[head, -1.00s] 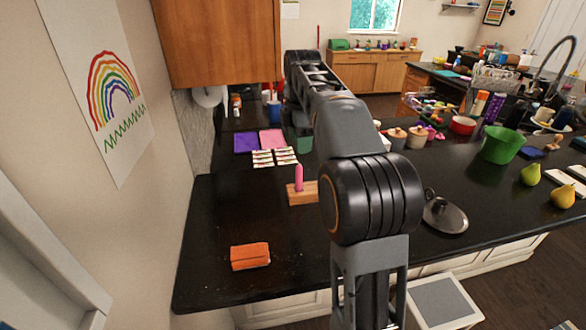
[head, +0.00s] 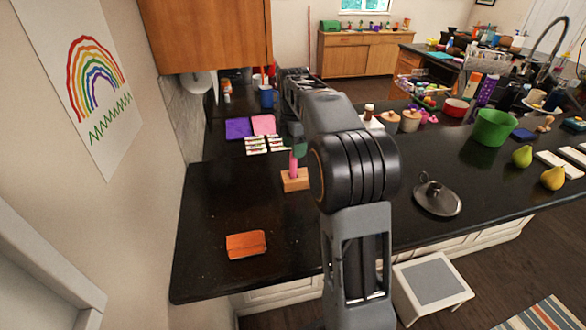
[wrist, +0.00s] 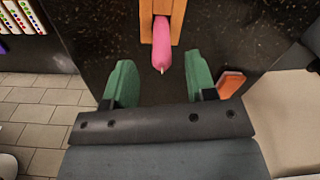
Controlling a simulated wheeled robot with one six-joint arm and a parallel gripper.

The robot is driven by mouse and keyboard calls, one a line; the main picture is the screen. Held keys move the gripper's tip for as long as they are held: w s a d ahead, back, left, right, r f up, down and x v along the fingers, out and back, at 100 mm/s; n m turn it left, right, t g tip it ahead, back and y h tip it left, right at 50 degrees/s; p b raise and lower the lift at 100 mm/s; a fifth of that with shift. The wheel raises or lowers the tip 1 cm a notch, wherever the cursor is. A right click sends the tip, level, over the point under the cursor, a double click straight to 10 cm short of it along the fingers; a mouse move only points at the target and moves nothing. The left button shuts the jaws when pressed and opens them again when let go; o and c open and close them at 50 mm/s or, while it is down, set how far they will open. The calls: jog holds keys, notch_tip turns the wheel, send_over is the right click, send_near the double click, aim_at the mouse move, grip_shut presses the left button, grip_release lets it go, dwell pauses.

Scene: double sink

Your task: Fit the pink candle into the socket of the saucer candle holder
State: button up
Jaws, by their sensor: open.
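The pink candle (head: 293,163) stands upright in a wooden block (head: 298,184) on the black counter. In the wrist view the candle (wrist: 163,52) points its tip toward the space between my green fingers. My gripper (wrist: 159,62) is open and empty, with one finger on each side of the candle's line. In the head view my gripper (head: 298,139) is at the candle's top, partly hidden by my arm; I cannot tell whether it touches. The dark metal saucer candle holder (head: 438,200) sits on the counter to the right of my arm, its socket small in this view.
An orange block (head: 245,245) lies at the near left of the counter. Purple (head: 238,128) and pink sheets and small cards lie behind the wooden block. A green bucket (head: 493,128) and pears (head: 522,156) stand right of the holder.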

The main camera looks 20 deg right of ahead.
aim_at(293, 168)
jog(key=shift+f+p, duration=0.4)
jog(key=shift+f, duration=1.75)
jog(key=shift+c, duration=0.4)
grip_shut()
